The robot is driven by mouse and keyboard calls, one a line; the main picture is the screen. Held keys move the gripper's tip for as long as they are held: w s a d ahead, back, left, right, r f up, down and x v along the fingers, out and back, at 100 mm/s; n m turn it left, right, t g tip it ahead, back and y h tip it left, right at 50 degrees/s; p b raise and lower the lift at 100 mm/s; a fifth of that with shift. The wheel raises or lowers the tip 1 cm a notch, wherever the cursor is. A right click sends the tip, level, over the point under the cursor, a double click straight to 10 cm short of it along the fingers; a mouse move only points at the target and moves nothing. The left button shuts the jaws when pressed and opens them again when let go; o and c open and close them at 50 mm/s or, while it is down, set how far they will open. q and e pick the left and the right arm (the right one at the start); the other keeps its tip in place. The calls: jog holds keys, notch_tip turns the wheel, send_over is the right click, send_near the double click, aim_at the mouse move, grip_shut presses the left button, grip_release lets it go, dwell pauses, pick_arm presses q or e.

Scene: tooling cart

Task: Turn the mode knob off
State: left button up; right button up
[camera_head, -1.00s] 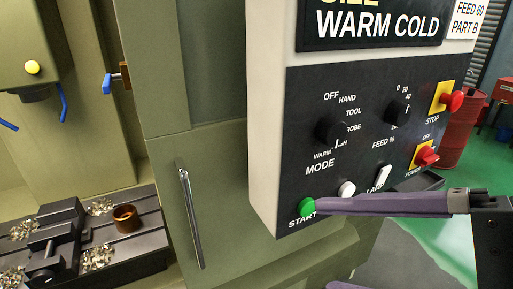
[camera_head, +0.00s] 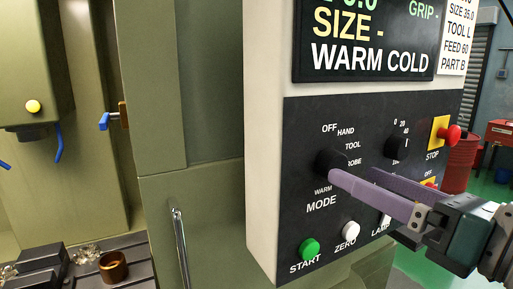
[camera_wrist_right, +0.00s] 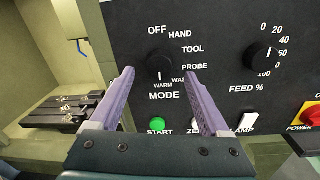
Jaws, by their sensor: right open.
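The black mode knob (camera_head: 331,161) is on the dark control panel, ringed by the labels OFF, HAND, TOOL, PROBE, WASH and WARM. In the right wrist view the knob (camera_wrist_right: 159,64) shows a pale pointer line directed down at WARM. The OFF label (camera_wrist_right: 157,30) is above it, slightly left. My right gripper (camera_head: 353,174) is open in front of the panel, its purple fingers near the knob. In the right wrist view its fingertips (camera_wrist_right: 159,74) are to the left and right of the knob. Contact cannot be told. My left gripper is not in view.
The green START button (camera_head: 309,249) and white ZERO button (camera_head: 350,231) are below the knob. The feed knob (camera_head: 396,147) and red STOP button (camera_head: 450,133) are to the right. A display (camera_head: 372,40) is above.

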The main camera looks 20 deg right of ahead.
aim_at(332, 165)
jog(key=shift+w+a+p, duration=0.15)
jog(key=shift+w+p, duration=0.05)
jog(key=shift+w, duration=0.65)
jog(key=shift+w+a+p, duration=0.1)
jog(key=shift+w+p, duration=0.05)
jog(key=shift+w, duration=0.7)
grip_shut()
